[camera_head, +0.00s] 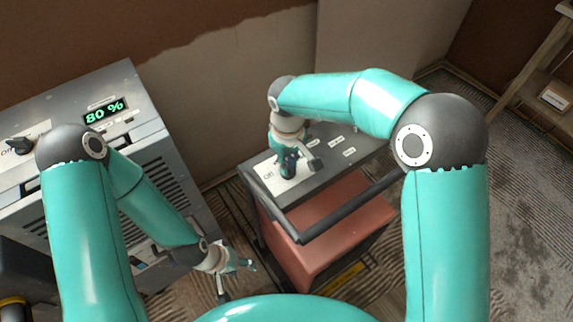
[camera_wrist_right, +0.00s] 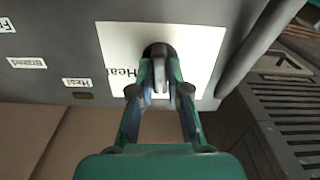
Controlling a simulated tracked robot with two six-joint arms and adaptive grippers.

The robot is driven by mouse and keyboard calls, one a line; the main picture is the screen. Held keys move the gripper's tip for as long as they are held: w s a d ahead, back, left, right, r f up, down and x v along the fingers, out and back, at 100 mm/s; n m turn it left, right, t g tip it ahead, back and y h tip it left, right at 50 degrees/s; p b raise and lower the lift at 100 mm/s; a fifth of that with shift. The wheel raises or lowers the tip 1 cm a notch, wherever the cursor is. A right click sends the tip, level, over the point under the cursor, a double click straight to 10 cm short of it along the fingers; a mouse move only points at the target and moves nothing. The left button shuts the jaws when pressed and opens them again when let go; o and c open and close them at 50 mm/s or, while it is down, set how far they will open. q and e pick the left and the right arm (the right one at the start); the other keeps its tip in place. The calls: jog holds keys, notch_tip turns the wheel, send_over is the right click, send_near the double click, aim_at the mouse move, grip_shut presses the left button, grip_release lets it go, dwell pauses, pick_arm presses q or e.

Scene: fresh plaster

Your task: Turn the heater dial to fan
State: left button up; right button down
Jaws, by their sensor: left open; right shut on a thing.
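The red heater (camera_head: 335,232) stands in the middle of the head view, with a dark top panel (camera_head: 368,147) and a white dial plate (camera_head: 268,183) marked "Off". In the right wrist view the plate (camera_wrist_right: 205,45) shows "Heat" to the left of the dial (camera_wrist_right: 158,50), which has a dark round base and a grey grip. My right gripper (camera_head: 289,170) is on the plate, its fingers (camera_wrist_right: 161,88) shut on the dial's grip. The dial is mostly hidden in the head view, and its setting cannot be read. My left gripper (camera_head: 238,280) is open and empty, low to the left of the heater.
A grey machine (camera_head: 120,82) with a green "80 %" display (camera_head: 105,112) and its own dark knob (camera_head: 20,146) stands at the left. A dark push bar (camera_head: 345,213) runs along the heater's near edge. A wooden shelf (camera_head: 535,62) is at the far right.

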jog(key=shift+s+m, duration=0.1)
jog(key=shift+m, duration=0.4)
jog(key=c, duration=1.1)
grip_release()
jog(key=shift+c, duration=0.2)
notch_tip(320, 180, up, 12)
